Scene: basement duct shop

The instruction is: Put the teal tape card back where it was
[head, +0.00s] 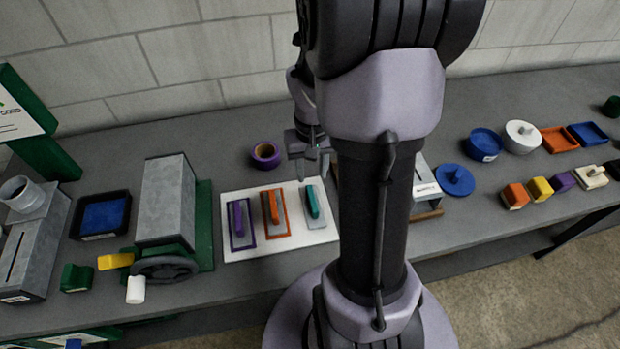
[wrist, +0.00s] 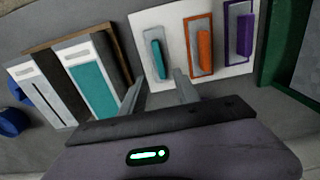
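My gripper (head: 308,165) hangs near the back edge of a white board (head: 235,196). Its fingers are apart and empty in the wrist view (wrist: 158,82). A flat teal panel with a pale top (wrist: 92,88) lies in a wood-edged rack at the left of the wrist view. It may be the teal tape card; I cannot tell for certain. My arm hides most of that rack in the head view. On the board, a teal-handled grey plate (head: 313,203) sits beside an orange one (head: 275,212) and a purple one (head: 240,222). Only the orange and purple ones show coloured outlines.
A purple tape roll (head: 266,154) stands behind the board. Left is a grey machine with a handwheel (head: 165,268) and a blue-lined tray (head: 101,214). Right are a blue disc (head: 455,179), a blue tub (head: 485,145) and several coloured blocks.

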